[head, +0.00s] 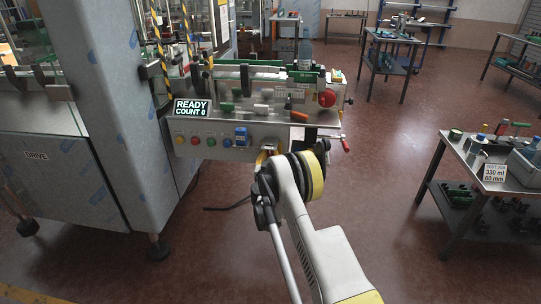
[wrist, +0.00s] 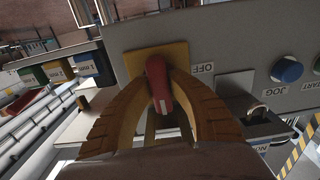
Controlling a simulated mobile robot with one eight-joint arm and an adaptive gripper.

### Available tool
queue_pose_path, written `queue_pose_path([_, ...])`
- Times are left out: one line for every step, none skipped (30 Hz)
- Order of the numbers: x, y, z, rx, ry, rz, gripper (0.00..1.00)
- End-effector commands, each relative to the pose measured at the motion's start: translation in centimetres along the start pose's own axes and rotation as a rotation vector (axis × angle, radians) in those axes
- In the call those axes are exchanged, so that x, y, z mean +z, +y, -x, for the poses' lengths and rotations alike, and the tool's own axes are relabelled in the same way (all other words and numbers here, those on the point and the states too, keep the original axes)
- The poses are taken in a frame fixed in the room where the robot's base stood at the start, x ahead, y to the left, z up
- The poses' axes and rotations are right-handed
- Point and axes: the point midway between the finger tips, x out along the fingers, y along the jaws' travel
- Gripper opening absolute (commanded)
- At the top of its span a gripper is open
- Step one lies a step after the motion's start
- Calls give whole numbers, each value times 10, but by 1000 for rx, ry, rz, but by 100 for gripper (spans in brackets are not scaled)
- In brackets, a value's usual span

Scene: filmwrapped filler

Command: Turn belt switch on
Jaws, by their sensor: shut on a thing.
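The belt switch is a red handle (wrist: 158,85) on a yellow plate (wrist: 125,62), fixed to a grey panel. In the wrist view an OFF label (wrist: 203,68) is just right of the plate. My gripper (wrist: 160,82) has its two brown curved fingers on either side of the red handle, shut on it. In the head view my gripper (head: 264,160) is at the lower right of the machine's control panel, and my wrist hides most of the switch. I cannot tell the handle's exact setting.
The display (head: 191,107) reads READY, COUNT 0. A blue JOG button (wrist: 287,69) is near the switch, with coloured buttons (head: 195,140) along the panel. A red knob (head: 327,98) sits above right. A side table (head: 483,185) stands at right; the floor between is clear.

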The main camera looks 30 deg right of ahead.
Motion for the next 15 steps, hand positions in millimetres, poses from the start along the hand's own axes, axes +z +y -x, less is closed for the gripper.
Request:
queue_pose_path([0,0,0,0,0,-8,0])
queue_pose_path([0,0,0,0,0,-14,0])
queue_pose_path([0,0,0,0,0,-19,0])
queue_pose_path([0,0,0,0,0,-22,0])
queue_pose_path([0,0,0,0,0,-25,0])
queue_pose_path([0,0,0,0,0,-27,0])
queue_pose_path([0,0,0,0,0,-28,0])
queue_pose_path([0,0,0,0,0,-28,0])
queue_pose_path([0,0,0,0,0,-29,0])
queue_pose_path([0,0,0,0,0,-29,0])
queue_pose_path([0,0,0,0,0,-29,0])
queue_pose_path([0,0,0,0,0,-29,0])
queue_pose_path([0,0,0,0,0,-29,0])
queue_pose_path([0,0,0,0,0,-29,0])
queue_pose_path([0,0,0,0,0,-29,0])
